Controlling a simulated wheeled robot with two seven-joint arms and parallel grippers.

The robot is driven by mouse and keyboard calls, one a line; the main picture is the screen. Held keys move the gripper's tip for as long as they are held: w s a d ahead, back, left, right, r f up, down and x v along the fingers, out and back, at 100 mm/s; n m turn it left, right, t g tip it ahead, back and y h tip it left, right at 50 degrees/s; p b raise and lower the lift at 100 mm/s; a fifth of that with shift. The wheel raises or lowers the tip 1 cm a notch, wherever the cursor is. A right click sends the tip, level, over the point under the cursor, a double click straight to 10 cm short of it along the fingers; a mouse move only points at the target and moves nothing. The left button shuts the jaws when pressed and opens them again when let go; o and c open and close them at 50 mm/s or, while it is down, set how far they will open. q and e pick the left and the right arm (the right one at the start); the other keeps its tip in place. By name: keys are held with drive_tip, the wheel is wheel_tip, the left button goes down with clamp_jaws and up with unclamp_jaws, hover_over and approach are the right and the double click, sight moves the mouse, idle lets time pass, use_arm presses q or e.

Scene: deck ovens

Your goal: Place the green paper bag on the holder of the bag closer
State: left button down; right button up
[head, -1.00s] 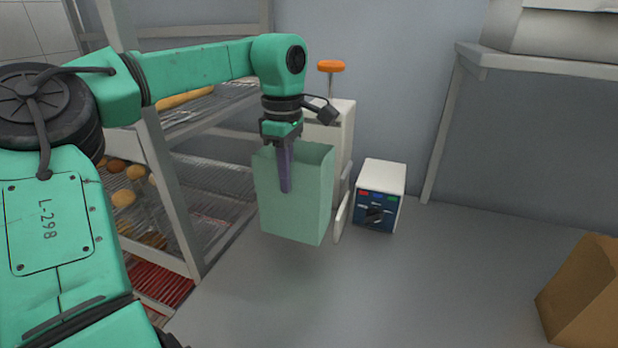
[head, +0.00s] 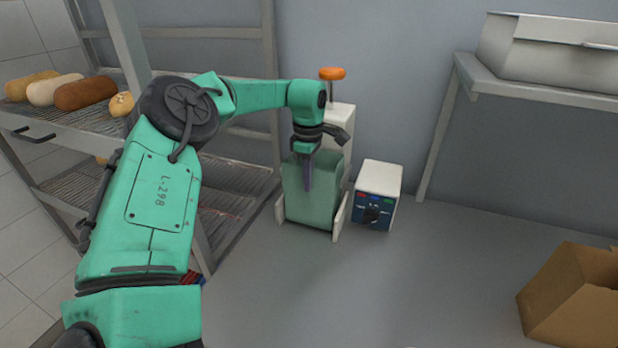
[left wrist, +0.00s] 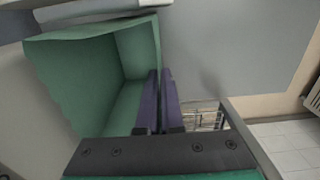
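The green paper bag (head: 322,205) is upright with its mouth up, between the low white side plates (head: 342,216) of the holder, in front of the white column of the bag closer (head: 342,118). Whether its bottom touches the holder is hidden. My left gripper (head: 308,183) points down at the bag, its purple fingers closed on the bag's near wall. In the left wrist view the open bag (left wrist: 90,75) lies left of the fingers (left wrist: 160,95), with its wall edge running between them. My right gripper is not in view.
A white control box (head: 380,180) with a dark dial stands right of the closer. A brown cardboard box (head: 560,300) is at the lower right. A rack with breads (head: 85,93) stands at the left, behind my left arm. The grey surface between is clear.

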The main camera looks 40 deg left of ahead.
use_arm(q)
drive_tip(key=shift+w+f+p, duration=0.15)
drive_tip(key=shift+f+p, duration=0.1)
drive_tip(key=shift+p, duration=0.25)
drive_tip(key=shift+w+a+f, duration=0.1)
drive_tip(key=shift+f, duration=0.15)
drive_tip(key=shift+f+b, duration=0.25)
drive_tip(key=shift+b, duration=0.25)
drive_tip(key=c, duration=1.1)
unclamp_jaws()
drive_tip(key=shift+r, duration=0.1)
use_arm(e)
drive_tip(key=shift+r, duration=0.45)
use_arm(q)
drive_tip(key=shift+r+p, duration=0.2)
drive_tip(key=shift+p, duration=0.1)
drive_tip(key=shift+r, duration=0.25)
wheel_tip(320, 180, up, 11)
drive_tip(key=shift+r+b, duration=0.2)
drive_tip(key=shift+b, duration=0.4)
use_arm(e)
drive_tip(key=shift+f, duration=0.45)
